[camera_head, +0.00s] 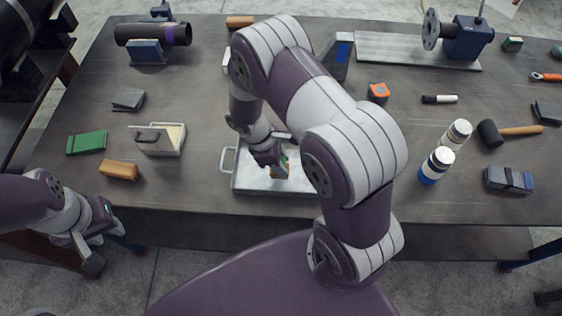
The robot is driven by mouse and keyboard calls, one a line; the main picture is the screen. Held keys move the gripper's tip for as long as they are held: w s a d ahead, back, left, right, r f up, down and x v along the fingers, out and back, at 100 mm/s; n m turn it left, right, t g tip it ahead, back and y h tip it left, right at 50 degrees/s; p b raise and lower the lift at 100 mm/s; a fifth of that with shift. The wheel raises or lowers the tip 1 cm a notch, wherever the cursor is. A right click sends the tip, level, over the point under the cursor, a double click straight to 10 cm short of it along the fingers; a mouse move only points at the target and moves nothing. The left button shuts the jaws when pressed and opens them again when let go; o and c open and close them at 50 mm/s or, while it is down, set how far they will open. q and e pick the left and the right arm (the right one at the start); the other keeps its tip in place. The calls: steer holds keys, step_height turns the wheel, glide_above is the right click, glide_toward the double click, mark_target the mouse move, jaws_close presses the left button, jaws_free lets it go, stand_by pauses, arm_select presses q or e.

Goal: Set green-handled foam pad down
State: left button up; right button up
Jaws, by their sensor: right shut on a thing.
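My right gripper (277,163) is shut on the green-handled foam pad (279,172), a small orange-brown block with a bit of green at its top. The gripper hides much of the pad. It is over the metal tray (248,180) near the table's front edge. I cannot tell whether the pad touches the tray floor. My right arm covers the tray's right part. My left gripper (107,258) hangs low in front of the table's front left edge, away from the objects. Its fingers are too unclear to tell open from shut.
A flanged pipe fixture (463,41) stands at the back.

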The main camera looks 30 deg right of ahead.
steer(key=shift+a+f, duration=0.15)
steer(key=shift+f, duration=0.8)
steer(key=shift+f, duration=0.1)
steer(key=o, duration=0.9)
steer(key=shift+o, duration=0.2)
steer(key=shift+w+r, duration=0.1)
steer(key=shift+r, duration=0.2)
steer(key=s+b+v, duration=0.1)
steer(key=b+v, duration=0.1)
steer(key=v, duration=1)
steer(key=s+r+m+t+y, duration=0.3)
steer(key=s+m, duration=0.4)
steer(key=m, duration=0.4)
step_height(320, 180, up, 2)
steer(key=shift+s+r+t+y, duration=0.25)
steer(key=shift+t+y, duration=0.15)
steer(key=shift+y, duration=0.1)
